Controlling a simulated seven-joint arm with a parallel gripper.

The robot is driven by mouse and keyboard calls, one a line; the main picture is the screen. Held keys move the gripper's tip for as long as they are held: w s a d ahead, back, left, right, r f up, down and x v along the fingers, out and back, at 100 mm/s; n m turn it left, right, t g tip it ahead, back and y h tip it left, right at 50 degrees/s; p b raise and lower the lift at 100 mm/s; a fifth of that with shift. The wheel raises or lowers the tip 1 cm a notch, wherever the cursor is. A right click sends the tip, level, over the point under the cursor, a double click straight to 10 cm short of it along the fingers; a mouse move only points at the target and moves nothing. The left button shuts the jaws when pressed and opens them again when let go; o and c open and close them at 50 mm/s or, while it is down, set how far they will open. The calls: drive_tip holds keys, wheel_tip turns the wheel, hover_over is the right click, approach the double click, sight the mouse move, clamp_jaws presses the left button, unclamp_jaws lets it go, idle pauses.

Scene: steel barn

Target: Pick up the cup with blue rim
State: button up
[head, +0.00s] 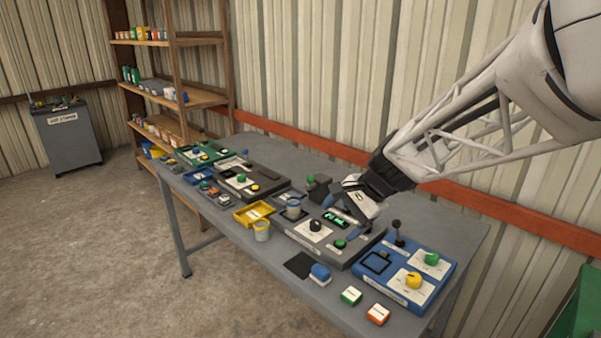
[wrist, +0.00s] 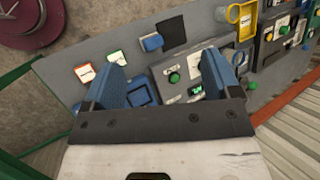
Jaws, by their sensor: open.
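A cup with a yellow rim (head: 262,231) stands at the table's front edge near a yellow tray (head: 240,220). Small blocks, including an orange one (head: 378,315), lie at the front.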

drive_tip(key=w+a+f+m+t+y, duration=0.1)
drive_tip(key=w+a+f+m+y, duration=0.15)
drive_tip(key=w, duration=0.65)
drive_tip(key=w+a+f+m+y, duration=0.1)
drive_tip(key=w+f+m, duration=0.3)
drive_tip(key=w, duration=0.5)
drive_tip(key=m+t+y, duration=0.3)
drive_tip(key=m, duration=0.4)
approach(294, 202)
drive_tip(key=shift+s+a+r+h, duration=0.15)
drive_tip(key=shift+s+a+r, duration=0.15)
drive_tip(key=shift+a, duration=0.2)
drive_tip(key=shift+s+a+r+h, duration=0.1)
drive_tip(key=shift+s+a+r, duration=0.15)
drive_tip(key=shift+s+a, duration=0.2)
drive_tip(key=shift+a, duration=0.15)
drive_tip(key=shift+x, duration=1.25)
drive_tip(key=shift+f, duration=0.1)
drive_tip(key=shift+x, duration=2.55)
drive_tip(key=shift+c, duration=0.2)
drive_tip(key=c, duration=1)
